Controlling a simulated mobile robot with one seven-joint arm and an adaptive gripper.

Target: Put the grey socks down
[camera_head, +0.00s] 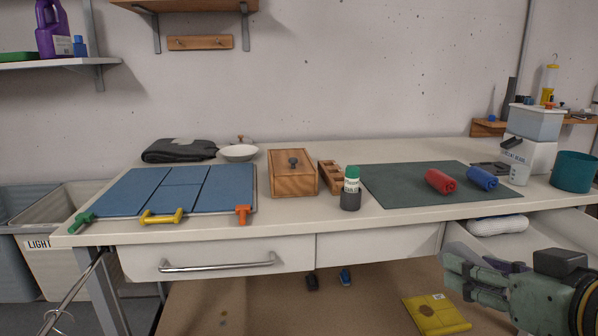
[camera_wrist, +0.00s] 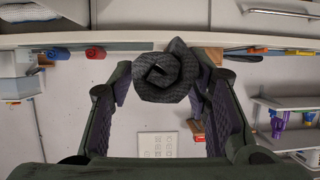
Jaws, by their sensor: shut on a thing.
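The grey socks (camera_wrist: 166,72) are a dark grey spiral roll. In the wrist view they sit between the two fingers of my gripper (camera_head: 462,276), which is shut on them. In the head view my gripper is at the lower right, in front of the table and beside the open drawer. I cannot make out the socks in that view.
The table (camera_head: 330,222) holds a dark green mat (camera_head: 400,190) with red (camera_head: 440,181) and blue (camera_head: 482,178) rolls, a wooden box (camera_head: 292,178) and a green-capped bottle (camera_head: 351,190). An open drawer (camera_head: 550,238) holds a pale roll (camera_head: 497,225). The front right tabletop is clear.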

